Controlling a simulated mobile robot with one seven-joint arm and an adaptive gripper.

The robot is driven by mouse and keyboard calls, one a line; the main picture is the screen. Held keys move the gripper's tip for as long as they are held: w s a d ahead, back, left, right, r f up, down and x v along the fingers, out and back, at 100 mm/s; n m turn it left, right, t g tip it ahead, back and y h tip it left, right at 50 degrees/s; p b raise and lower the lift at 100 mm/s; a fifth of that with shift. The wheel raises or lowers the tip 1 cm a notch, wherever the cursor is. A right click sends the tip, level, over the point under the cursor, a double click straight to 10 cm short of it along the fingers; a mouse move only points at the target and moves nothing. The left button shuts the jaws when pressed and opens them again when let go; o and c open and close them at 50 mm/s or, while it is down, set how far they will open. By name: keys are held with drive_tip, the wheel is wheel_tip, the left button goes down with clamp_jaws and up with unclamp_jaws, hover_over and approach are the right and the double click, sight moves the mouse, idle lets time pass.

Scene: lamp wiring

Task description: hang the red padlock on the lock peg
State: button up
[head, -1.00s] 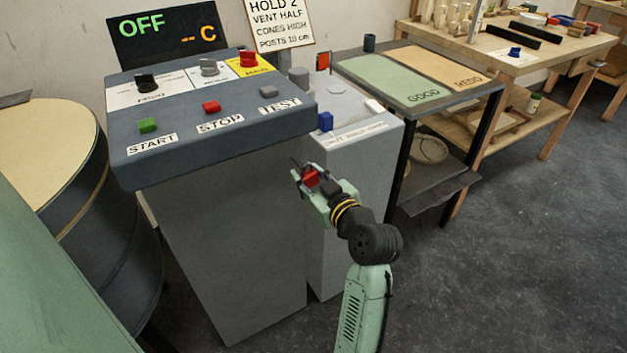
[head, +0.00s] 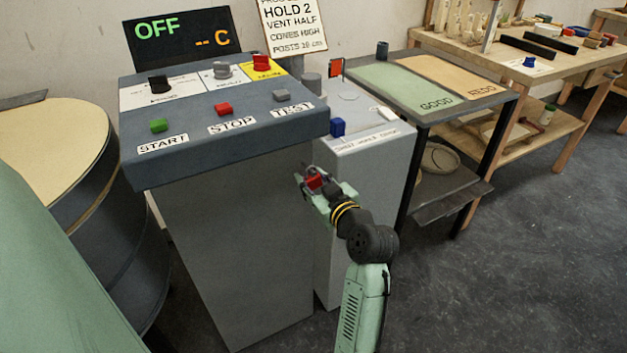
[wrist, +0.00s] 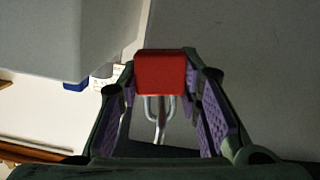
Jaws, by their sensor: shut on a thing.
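The red padlock (head: 314,182) is held in my gripper (head: 314,184), in front of the grey cabinets. In the wrist view the red padlock (wrist: 160,72) sits between the purple-padded fingertips of my gripper (wrist: 162,85). Its grey shackle points down in that picture, toward the palm. I cannot make out the lock peg for certain in either view.
The control console (head: 228,130) with buttons and knobs stands left of my gripper. A narrow grey cabinet (head: 365,165) with a blue block (head: 338,127) is just behind it. A sorting table (head: 425,90) stands right. Floor at the right is clear.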

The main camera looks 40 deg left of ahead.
idle(0.4)
drive_tip(key=o, duration=1.2)
drive_tip(key=shift+o, duration=0.2)
